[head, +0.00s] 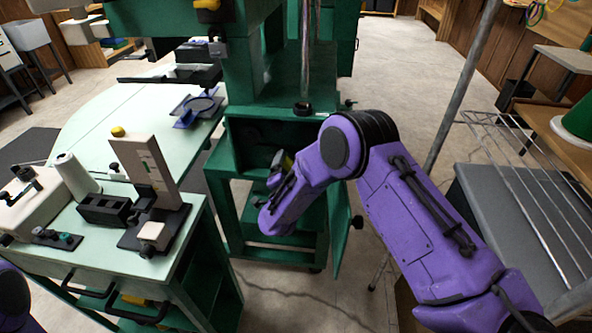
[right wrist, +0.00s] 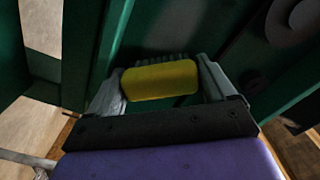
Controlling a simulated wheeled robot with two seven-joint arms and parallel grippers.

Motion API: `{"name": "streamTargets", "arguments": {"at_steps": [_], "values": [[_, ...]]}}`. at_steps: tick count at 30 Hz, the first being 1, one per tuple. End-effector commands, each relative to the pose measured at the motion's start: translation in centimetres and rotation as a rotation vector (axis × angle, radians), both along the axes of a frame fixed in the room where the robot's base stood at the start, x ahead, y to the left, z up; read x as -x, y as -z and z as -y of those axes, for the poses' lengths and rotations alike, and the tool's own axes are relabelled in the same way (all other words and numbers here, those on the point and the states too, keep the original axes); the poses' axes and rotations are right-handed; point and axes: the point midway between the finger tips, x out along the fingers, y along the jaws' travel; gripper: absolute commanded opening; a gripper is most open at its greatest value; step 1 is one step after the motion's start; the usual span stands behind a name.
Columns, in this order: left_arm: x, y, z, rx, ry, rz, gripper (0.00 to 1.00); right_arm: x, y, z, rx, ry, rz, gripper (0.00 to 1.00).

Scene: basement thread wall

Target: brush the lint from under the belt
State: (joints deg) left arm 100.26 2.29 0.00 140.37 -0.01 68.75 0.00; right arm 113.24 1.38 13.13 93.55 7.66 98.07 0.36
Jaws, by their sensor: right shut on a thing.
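My right gripper (head: 281,168) reaches into the open front of the green machine cabinet (head: 232,136). In the right wrist view, my right gripper (right wrist: 160,76) is shut on a yellow brush handle (right wrist: 160,82), with a finger at each end of it. A grey ribbed edge shows just behind the handle; I cannot tell if it is the bristles. Dark round discs, perhaps pulleys (right wrist: 291,18), are at the upper right inside the cabinet. I cannot make out the belt or the lint in the shade. My left gripper is not in view.
The cabinet's door (head: 342,217) hangs open at the right. A pale green worktable (head: 92,130) with a thread cone (head: 74,175) and small fixtures stands left. A grey pole (head: 462,88) and wire rack (head: 530,190) stand right. The floor behind is clear.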

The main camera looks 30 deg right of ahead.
Motion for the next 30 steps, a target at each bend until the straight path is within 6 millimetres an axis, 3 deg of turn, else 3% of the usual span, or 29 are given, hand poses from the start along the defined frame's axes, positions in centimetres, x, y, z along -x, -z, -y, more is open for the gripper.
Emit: {"name": "streamTargets", "arguments": {"at_steps": [30], "values": [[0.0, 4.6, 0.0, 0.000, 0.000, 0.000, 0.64, -4.8, 0.3, -6.9, -0.001, -0.004, 0.002, 0.59]]}}
